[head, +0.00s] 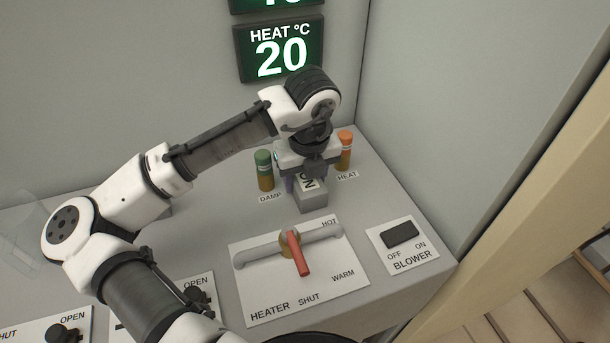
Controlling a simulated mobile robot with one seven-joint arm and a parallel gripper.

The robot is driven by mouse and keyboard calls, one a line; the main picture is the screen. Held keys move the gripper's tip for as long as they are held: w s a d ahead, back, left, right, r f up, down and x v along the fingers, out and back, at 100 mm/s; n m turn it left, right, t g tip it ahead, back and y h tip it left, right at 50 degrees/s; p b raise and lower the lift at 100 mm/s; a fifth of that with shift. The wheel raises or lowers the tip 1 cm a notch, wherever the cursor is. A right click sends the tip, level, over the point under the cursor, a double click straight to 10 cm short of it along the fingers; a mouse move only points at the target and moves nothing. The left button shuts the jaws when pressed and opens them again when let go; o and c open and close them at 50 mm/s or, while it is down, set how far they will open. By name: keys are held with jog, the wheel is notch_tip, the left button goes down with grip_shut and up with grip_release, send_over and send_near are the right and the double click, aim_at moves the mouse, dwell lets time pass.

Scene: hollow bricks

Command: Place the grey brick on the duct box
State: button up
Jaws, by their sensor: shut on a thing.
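My gripper (308,186) is in the head view at the back right of a grey panel, pointing down. It is shut on a grey block (313,200) with a white label whose dark letters look like "ON". The block's upper part is hidden between the fingers. I cannot tell whether its underside touches the panel or whether it is fixed there. I see nothing that I can clearly name as a hollow grey brick or as a duct box.
A green-topped lamp (264,170) marked DAMP and an orange-topped lamp (345,150) marked HEAT flank my gripper closely. In front are a red heater lever (298,254) and a black blower switch (400,235). A HEAT display (281,53) reads 20. Walls stand behind and right.

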aim_at(308, 183)
jog(key=o, duration=1.3)
jog(key=shift+f, duration=0.1)
jog(key=shift+o, duration=0.2)
notch_tip(308, 183, up, 12)
jog(key=s, duration=0.1)
jog(key=shift+s+d, duration=0.35)
